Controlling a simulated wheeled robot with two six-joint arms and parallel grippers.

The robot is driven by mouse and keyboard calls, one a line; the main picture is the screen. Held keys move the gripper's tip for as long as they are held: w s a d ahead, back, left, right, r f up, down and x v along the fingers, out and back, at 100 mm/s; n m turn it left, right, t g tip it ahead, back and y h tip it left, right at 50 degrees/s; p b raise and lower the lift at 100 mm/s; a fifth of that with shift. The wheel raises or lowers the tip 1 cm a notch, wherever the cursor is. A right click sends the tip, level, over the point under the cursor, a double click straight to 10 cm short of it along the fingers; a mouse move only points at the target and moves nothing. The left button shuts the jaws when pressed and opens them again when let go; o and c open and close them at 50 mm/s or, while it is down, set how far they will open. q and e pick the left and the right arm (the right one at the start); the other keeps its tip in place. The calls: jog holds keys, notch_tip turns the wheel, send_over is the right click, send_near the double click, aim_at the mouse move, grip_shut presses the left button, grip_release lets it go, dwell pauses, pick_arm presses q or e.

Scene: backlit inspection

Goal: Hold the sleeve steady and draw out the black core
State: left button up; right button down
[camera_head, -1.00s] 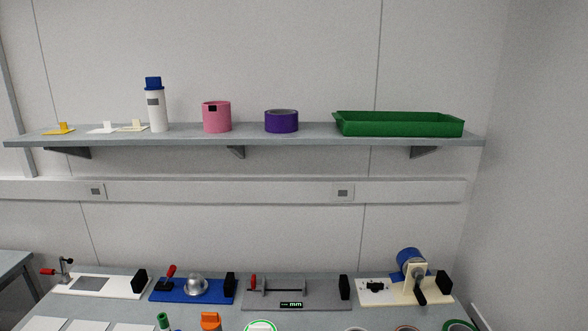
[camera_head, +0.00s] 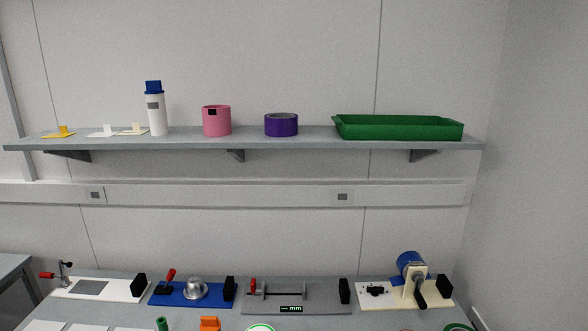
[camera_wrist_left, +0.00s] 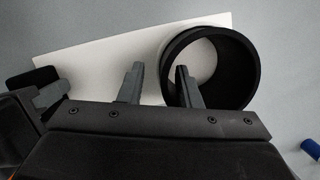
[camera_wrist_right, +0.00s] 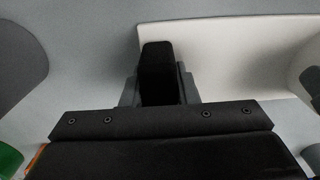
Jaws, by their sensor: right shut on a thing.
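In the right wrist view my right gripper (camera_wrist_right: 160,85) is shut on a black piece with a rounded end, taken as the black core (camera_wrist_right: 157,62). My left gripper (camera_wrist_left: 160,78) is open in the left wrist view. A black hollow cylinder (camera_wrist_left: 240,50) stands beyond it, over part of a white plate. One left finger overlaps the cylinder's near wall; I cannot tell whether they touch. I cannot tell whether this cylinder is the sleeve. A black piece between grey fingers also shows at the left wrist view's left edge. Neither gripper shows in the head view.
The white plate (camera_wrist_left: 110,55) lies on the grey table. A blue piece (camera_wrist_left: 311,148) is at the lower right. Behind are a blue fixture (camera_head: 210,296), a grey gauge fixture (camera_head: 325,304) and a cream stand (camera_head: 413,285). A shelf (camera_head: 310,140) runs above.

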pick_arm(q)
notch_tip(320, 180, up, 8)
dwell(0.8)
jog(key=shift+d, duration=0.1)
dwell(0.3)
jog(key=w+a+n+h, duration=0.1)
jog(key=n, duration=0.3)
jog(key=w+a+n+h, duration=0.1)
jog(key=n, duration=0.4)
jog(key=w+a+r+n+t+h, duration=0.1)
jog(key=a+n, duration=0.1)
jog(key=n, duration=0.2)
jog(key=shift+w+a+n, duration=0.1)
jog(key=shift+w+n, duration=0.2)
jog(key=shift+w, duration=0.05)
jog(key=shift+x, duration=4.45)
jog(key=shift+w, duration=0.1)
